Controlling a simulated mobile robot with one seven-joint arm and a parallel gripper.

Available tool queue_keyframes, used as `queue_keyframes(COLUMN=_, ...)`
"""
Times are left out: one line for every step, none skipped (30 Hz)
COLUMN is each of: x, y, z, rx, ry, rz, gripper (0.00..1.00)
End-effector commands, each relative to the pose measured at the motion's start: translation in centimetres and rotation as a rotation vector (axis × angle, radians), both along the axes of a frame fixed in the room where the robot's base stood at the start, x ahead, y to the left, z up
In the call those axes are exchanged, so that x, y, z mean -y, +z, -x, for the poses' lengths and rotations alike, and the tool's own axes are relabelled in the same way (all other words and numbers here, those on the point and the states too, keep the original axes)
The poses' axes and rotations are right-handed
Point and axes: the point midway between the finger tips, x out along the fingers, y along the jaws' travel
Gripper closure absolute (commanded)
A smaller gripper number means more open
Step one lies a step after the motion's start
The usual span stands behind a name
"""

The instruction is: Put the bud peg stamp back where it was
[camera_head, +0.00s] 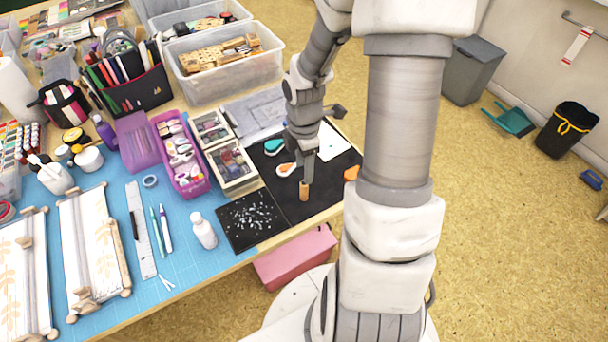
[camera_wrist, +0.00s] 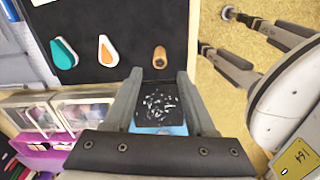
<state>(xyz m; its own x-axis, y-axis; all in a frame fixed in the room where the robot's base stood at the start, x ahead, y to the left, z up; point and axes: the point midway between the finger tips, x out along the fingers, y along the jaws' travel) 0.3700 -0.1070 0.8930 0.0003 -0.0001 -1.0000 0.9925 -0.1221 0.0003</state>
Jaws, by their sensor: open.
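A small wooden peg stamp (camera_head: 304,191) stands on the black mat (camera_head: 318,205), near its front edge. I cannot read which design it bears. In the wrist view the peg (camera_wrist: 159,57) shows end-on, just beyond the fingertips and roughly in line with the gap between them. My gripper (camera_head: 307,172) is directly above or behind the peg in the head view. In the wrist view its jaws (camera_wrist: 159,78) are open with nothing between them. A teal inkpad (camera_head: 273,147) and an orange-and-white inkpad (camera_head: 286,169) lie left of the peg.
A black square with pale flecks (camera_head: 250,222) lies beside the mat. Sectioned boxes (camera_head: 230,163) and a purple case (camera_head: 182,155) stand to the left. A white bottle (camera_head: 203,231) stands on the blue cutting mat. White paper (camera_head: 335,141) lies behind my gripper.

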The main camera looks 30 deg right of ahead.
Motion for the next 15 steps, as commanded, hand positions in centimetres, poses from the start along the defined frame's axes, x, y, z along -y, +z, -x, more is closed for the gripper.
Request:
queue_keyframes(x=0.0, y=1.2, z=-0.1, rx=0.004, ry=-0.002, rz=0.000, gripper=0.44)
queue_keyframes(x=0.0, y=1.6, z=-0.1, rx=0.003, ry=-0.002, rz=0.000, gripper=0.44)
queue_keyframes(x=0.1, y=2.0, z=0.0, rx=0.002, ry=-0.001, rz=0.001, gripper=0.44)
queue_keyframes(x=0.1, y=2.3, z=0.0, rx=0.003, ry=-0.001, rz=0.001, gripper=0.44)
queue_keyframes(x=0.0, y=2.6, z=0.0, rx=0.002, ry=-0.001, rz=0.001, gripper=0.44)
queue_keyframes(x=0.0, y=2.8, z=0.0, rx=0.001, ry=-0.001, rz=0.000, gripper=0.44)
queue_keyframes(x=0.0, y=2.9, z=0.0, rx=0.000, ry=-0.001, rz=0.000, gripper=0.44)
queue_keyframes(x=0.0, y=3.0, z=0.0, rx=0.000, ry=-0.001, rz=0.000, gripper=0.44)
queue_keyframes(x=0.0, y=3.1, z=0.0, rx=0.000, ry=0.000, rz=-0.001, gripper=0.44)
queue_keyframes(x=0.0, y=3.1, z=0.0, rx=0.000, ry=0.000, rz=-0.001, gripper=0.44)
queue_keyframes(x=0.0, y=3.1, z=0.0, rx=0.000, ry=0.000, rz=-0.001, gripper=0.44)
queue_keyframes(x=0.0, y=3.1, z=0.0, rx=0.000, ry=0.000, rz=-0.001, gripper=0.44)
queue_keyframes(x=0.0, y=3.1, z=0.0, rx=0.000, ry=0.000, rz=-0.001, gripper=0.44)
queue_keyframes(x=0.0, y=3.1, z=0.0, rx=0.000, ry=0.000, rz=-0.001, gripper=0.44)
queue_keyframes(x=0.0, y=3.1, z=0.0, rx=0.000, ry=0.000, rz=-0.001, gripper=0.44)
